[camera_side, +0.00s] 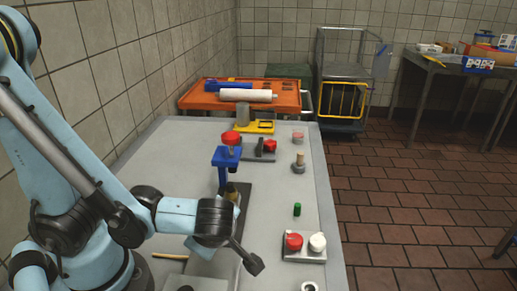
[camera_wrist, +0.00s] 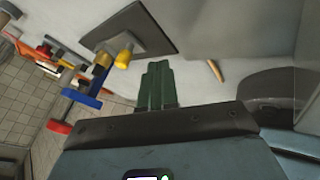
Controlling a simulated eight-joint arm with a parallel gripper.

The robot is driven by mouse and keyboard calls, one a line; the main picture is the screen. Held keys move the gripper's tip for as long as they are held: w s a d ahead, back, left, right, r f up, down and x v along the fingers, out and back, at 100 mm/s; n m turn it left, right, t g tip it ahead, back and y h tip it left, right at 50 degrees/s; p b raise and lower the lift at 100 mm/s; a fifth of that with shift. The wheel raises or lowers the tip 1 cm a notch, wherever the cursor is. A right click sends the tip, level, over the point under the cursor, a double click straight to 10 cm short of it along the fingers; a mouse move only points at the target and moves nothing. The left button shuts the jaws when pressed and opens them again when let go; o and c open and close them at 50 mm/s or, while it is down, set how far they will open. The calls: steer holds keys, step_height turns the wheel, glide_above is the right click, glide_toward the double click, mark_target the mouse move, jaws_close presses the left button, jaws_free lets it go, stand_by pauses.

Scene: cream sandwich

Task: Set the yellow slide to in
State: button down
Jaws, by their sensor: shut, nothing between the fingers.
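A yellow part (camera_side: 255,127) with a dark opening lies at the far end of the grey table, beside a grey cylinder. A smaller yellow part (camera_side: 233,194) sits on a dark plate behind my wrist. The wrist view shows yellow pieces (camera_wrist: 124,58) on that dark plate (camera_wrist: 145,30). I cannot tell which yellow part is the slide, nor its setting. My gripper (camera_wrist: 157,68) is shut and empty, with its dark green fingers together and apart from the yellow pieces. In the side view I cannot make out its fingertips.
A blue stand (camera_side: 225,158) with a red knob (camera_side: 231,138) rises beyond my wrist. Red and white knobs (camera_side: 317,242) sit on a block at the near right. A green piece (camera_side: 297,209) and a wooden-topped peg (camera_side: 299,160) stand along the right. The table between them is clear.

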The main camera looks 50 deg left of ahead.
steer(key=shift+x, duration=0.9)
steer(key=shift+w+a+r, duration=0.1)
steer(key=shift+w+a, duration=0.4)
steer(key=shift+w, duration=0.35)
steer(key=shift+w+a, duration=0.5)
steer(key=shift+w, duration=0.35)
steer(key=shift+w+a, duration=1.6)
steer(key=shift+w, duration=0.05)
